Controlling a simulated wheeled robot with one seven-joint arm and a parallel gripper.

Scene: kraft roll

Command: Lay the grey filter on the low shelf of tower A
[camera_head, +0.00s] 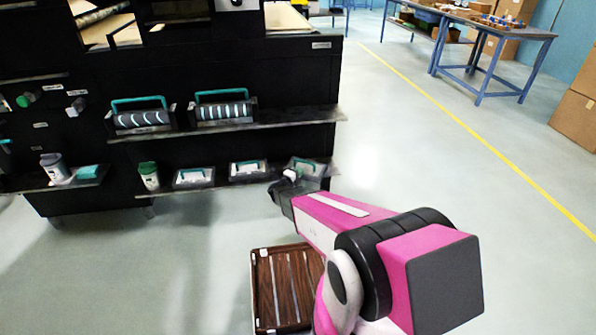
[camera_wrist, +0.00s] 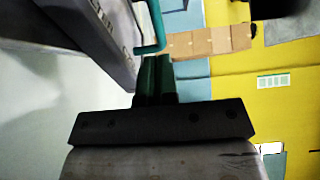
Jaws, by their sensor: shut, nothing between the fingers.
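My gripper (camera_head: 288,177) is at the shelf's front edge by the right-end filter. In the wrist view my gripper's fingers (camera_wrist: 156,78) are closed together with nothing between them. A grey body (camera_wrist: 90,35) with a teal handle (camera_wrist: 155,25) is close beside the fingertips there. I cannot tell whether the fingers touch the handle. The tower's label is unreadable.
An upper shelf (camera_head: 280,118) carries two dark rolls (camera_head: 142,117) with teal handles. A white and green container (camera_head: 149,176) stands on the low shelf. A brown slatted crate (camera_head: 262,290) is on the floor below my arm. A blue-legged table (camera_head: 490,30) and open floor lie right.

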